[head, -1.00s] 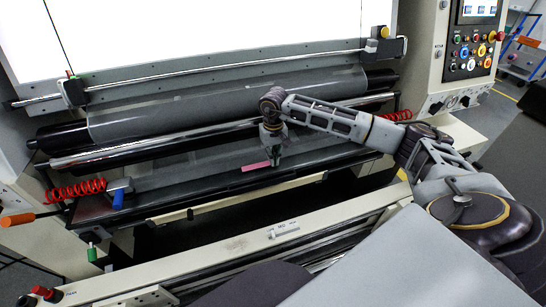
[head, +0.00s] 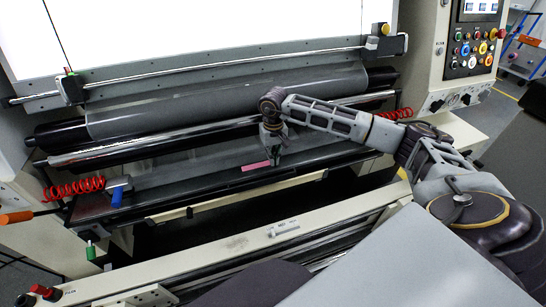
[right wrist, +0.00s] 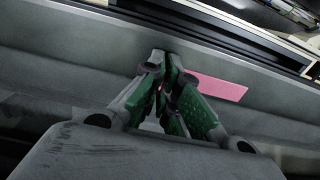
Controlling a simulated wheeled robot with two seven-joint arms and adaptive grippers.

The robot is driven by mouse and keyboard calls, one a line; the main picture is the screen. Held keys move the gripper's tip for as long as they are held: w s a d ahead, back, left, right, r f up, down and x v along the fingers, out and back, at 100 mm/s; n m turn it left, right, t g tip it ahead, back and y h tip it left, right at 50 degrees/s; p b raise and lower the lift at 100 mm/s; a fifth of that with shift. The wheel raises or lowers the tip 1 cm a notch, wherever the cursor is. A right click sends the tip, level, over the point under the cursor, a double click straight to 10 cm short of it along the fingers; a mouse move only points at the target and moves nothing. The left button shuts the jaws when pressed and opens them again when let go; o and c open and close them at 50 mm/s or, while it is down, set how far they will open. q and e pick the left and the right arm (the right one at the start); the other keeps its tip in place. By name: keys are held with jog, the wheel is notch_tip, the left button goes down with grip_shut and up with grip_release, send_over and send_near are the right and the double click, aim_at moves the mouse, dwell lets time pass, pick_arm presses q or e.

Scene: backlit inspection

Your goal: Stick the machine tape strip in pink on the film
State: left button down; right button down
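The pink tape strip (head: 255,166) shows in the head view at the front of the grey sheet-covered bed, just left of my right fingertips. My right gripper (head: 275,161) points down there, its green-padded fingers drawn together. In the right wrist view the fingers (right wrist: 170,72) close on one end of the strip, which runs out to the right (right wrist: 222,89). A bit of pink shows between the fingers. I cannot tell whether the strip touches the surface. The grey film (head: 225,105) is wound over the roller behind and above. My left gripper is out of view.
A chrome bar (head: 130,149) crosses below the film roller. A control panel (head: 478,45) stands at the upper right. A pale beam (head: 230,245) crosses in front, past a dark gap.

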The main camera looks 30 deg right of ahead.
jog(key=c, duration=1.6)
grip_release()
jog(key=shift+o, duration=0.2)
notch_tip(320, 180, up, 12)
dwell(0.5)
